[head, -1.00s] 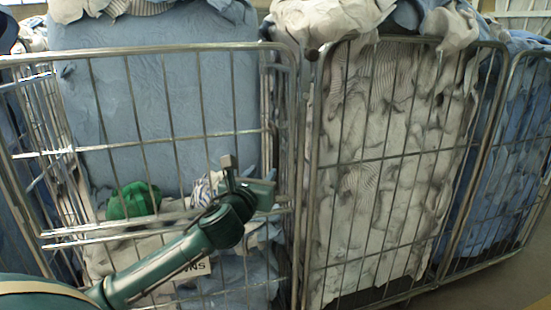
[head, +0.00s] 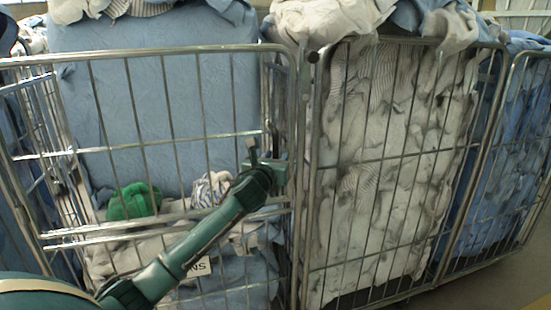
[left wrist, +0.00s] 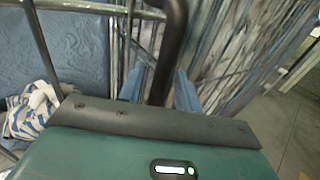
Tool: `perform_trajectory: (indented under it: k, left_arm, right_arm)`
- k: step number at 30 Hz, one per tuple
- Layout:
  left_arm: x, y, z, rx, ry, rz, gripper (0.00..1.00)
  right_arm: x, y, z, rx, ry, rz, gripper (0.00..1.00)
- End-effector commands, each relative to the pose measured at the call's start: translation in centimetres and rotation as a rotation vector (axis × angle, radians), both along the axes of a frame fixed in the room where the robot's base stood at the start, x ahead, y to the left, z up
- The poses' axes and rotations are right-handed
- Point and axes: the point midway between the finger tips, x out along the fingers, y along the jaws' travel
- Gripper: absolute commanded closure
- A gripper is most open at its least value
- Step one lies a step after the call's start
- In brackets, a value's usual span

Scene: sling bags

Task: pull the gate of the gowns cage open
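The gowns cage's gate is a steel-wire panel (head: 150,48) across the front of the left cage. A white tag (head: 197,267) low on it shows upside-down letters, partly hidden by my left arm. My left gripper (head: 266,158) is at the gate's right side, near its upright edge. In the left wrist view a dark upright bar (left wrist: 166,55) stands between the two bluish fingers (left wrist: 160,92), which look apart on either side of it. I cannot tell whether they touch it. The gate looks closed. My right gripper is out of view.
Inside the left cage are a large blue bag (head: 160,110), a green bundle (head: 134,201) and a striped cloth (head: 212,188). A cage of white linen (head: 385,180) stands close on the right, with a blue-filled cage (head: 510,180) beyond. Floor shows at lower right.

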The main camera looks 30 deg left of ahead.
Motion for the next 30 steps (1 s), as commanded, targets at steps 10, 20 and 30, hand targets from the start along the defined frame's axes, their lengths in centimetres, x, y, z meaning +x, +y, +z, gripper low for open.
perform_trajectory:
  k: [10, 20, 30]
  left_arm:
    - [-0.04, 0.01, -0.01, 0.000, 0.000, 0.000, 0.89]
    - [-0.04, 0.01, -0.01, 0.000, 0.000, 0.000, 1.00]
    - [-0.52, -0.15, 0.05, 0.001, 0.000, -0.008, 1.00]
  right_arm:
    - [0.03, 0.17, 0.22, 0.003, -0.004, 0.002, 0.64]
    - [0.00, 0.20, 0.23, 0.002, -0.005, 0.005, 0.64]
    - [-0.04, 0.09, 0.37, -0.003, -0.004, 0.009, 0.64]
